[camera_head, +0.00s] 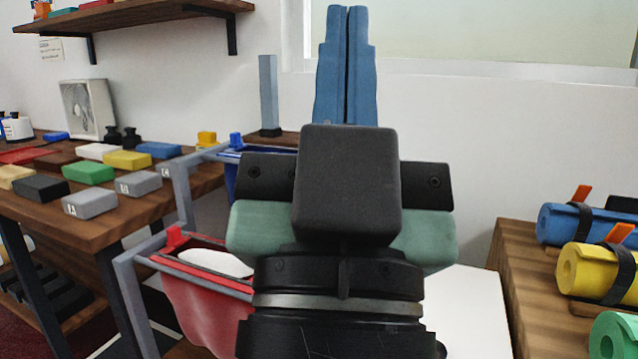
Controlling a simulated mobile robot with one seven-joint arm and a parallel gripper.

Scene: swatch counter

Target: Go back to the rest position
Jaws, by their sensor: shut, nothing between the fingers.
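My gripper (347,14) stands upright in the middle of the head view, with its two blue fingers pointing up against the white wall. The fingers lie side by side with only a thin dark seam between them, so it is shut and empty. The black wrist and the green gripper body below the fingers hide part of the scene behind. The gripper touches nothing that I can see.
A wooden counter (95,235) with coloured blocks stands at the left. A grey-framed rack (130,290) with red and blue bins is close left of my arm. A wooden table (535,300) with rolled mats is at the right. A shelf (150,20) hangs upper left.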

